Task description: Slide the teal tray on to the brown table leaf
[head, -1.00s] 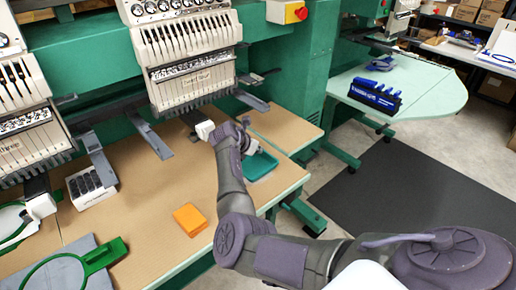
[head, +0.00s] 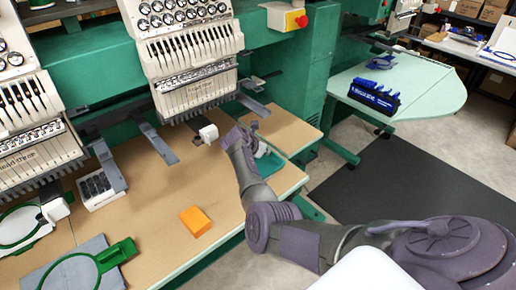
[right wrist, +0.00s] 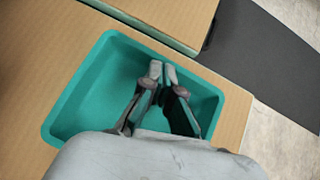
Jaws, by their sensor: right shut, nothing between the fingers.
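The teal tray (head: 270,166) lies on the tan table top at its right end, partly hidden behind my right arm in the head view. In the right wrist view the tray (right wrist: 85,100) is empty, and its rim stands clear of the seam. The brown table leaf (head: 289,131) lies just beyond that seam; it also shows at the top of the right wrist view (right wrist: 175,14). My right gripper (right wrist: 163,70) is shut and empty, its fingertips over the tray's inside, near the leaf-side wall. I cannot tell whether they touch it. My left gripper is out of view.
Embroidery machine heads (head: 190,70) overhang the table on the left. A dark floor mat (head: 400,190) and a pale green table (head: 425,85) are at the right.

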